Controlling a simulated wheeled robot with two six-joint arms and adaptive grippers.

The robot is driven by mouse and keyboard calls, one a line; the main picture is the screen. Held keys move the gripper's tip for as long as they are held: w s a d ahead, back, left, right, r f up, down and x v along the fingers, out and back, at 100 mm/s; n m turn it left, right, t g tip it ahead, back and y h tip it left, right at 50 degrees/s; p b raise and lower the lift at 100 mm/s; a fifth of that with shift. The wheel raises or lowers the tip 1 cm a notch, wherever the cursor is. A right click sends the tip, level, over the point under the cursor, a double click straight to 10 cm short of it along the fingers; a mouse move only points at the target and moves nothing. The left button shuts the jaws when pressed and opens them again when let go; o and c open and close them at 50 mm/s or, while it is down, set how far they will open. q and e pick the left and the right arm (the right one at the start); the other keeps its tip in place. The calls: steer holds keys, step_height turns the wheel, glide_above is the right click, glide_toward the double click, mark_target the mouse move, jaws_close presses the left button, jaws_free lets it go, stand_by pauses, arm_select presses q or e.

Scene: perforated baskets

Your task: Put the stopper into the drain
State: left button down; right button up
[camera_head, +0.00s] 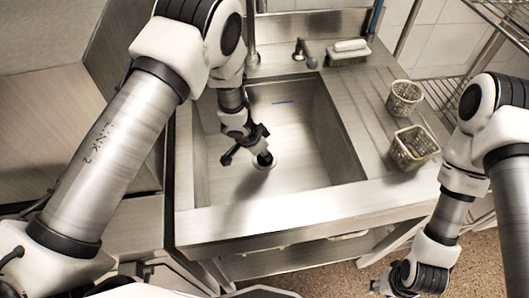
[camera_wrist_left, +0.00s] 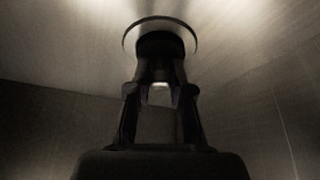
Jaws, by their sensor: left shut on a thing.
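My left gripper (camera_head: 257,150) reaches down into the steel sink (camera_head: 310,170), with its fingertips close to the sink floor. It is shut on a dark stopper (camera_head: 265,160). In the left wrist view the stopper (camera_wrist_left: 160,45) sits between the fingers of the gripper (camera_wrist_left: 160,92), and the round drain (camera_wrist_left: 189,31) shows as a pale-edged ring around its far end. The stopper overlaps the drain; I cannot tell whether it is seated or just above. In the head view the drain is mostly hidden. My right gripper (camera_head: 392,284) is low at the bottom right, outside the sink.
Two perforated baskets, one farther (camera_head: 404,98) and one nearer (camera_head: 414,147), stand on the drainboard at right. A wire rack (camera_head: 470,50) is at the far right. The sink walls surround my left gripper.

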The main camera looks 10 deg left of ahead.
arm_select(q)
steer(key=shift+s+f, duration=0.1)
steer(key=c, duration=1)
jaws_free()
steer(key=shift+c, duration=0.2)
steer(key=p+v, duration=0.2)
steer(key=v, duration=1)
